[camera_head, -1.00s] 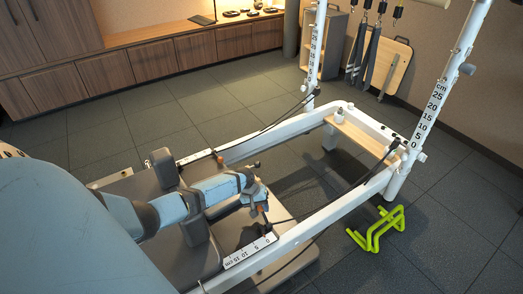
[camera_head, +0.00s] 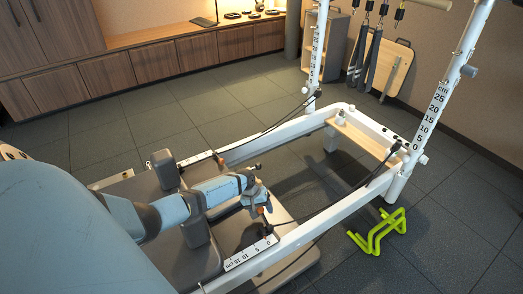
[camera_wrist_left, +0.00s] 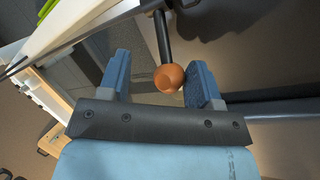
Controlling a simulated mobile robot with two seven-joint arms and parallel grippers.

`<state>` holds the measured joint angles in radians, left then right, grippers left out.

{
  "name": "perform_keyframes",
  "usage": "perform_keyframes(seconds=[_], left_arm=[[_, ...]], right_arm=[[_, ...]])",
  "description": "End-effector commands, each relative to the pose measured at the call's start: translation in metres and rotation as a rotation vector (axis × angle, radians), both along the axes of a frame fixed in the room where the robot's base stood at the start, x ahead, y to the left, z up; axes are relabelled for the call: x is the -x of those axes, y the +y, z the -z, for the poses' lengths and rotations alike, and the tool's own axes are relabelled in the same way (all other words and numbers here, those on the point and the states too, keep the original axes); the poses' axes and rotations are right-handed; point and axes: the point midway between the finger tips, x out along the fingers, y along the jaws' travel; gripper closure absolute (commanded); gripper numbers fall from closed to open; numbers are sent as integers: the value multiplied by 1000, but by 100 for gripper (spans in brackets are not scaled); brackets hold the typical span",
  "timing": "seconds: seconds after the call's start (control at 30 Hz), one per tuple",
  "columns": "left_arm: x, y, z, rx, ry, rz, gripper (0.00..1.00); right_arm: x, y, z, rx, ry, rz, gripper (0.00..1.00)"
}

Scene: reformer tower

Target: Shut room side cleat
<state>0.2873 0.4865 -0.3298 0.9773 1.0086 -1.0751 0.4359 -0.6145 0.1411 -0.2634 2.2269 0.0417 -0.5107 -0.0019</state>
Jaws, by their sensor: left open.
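My left gripper (camera_head: 258,196) is open over the near rail side of the reformer carriage. In the left wrist view, my left gripper (camera_wrist_left: 158,68) has its two blue fingers apart, with a round orange knob (camera_wrist_left: 169,78) on a dark lever (camera_wrist_left: 162,38) between them. The knob looks closer to the right finger; I cannot tell whether it touches. In the head view the orange knob (camera_head: 261,210) shows small beside the fingers. A black rope (camera_head: 325,218) runs from the near cleat area to the right riser. The cleat's jaw is too small to read. My right gripper is not in view.
The white reformer frame (camera_head: 295,238) runs beside my gripper. Dark shoulder rests (camera_head: 196,231) stand close to my arm. A green stand (camera_head: 377,233) is on the floor at right. The carriage scale (camera_head: 247,254) lies near the rail. Open floor spreads behind.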

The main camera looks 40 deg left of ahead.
Motion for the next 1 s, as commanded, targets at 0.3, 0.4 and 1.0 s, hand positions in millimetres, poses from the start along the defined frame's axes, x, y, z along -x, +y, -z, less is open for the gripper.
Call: perform_keyframes(seconds=[0.3,0.4,1.0], left_arm=[[6,16,-43,-2,-3,0,42],[10,24,-65,-1,-2,0,42],[21,49,-128,1,1,0,42]], right_arm=[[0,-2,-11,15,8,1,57],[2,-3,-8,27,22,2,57],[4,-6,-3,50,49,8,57]])
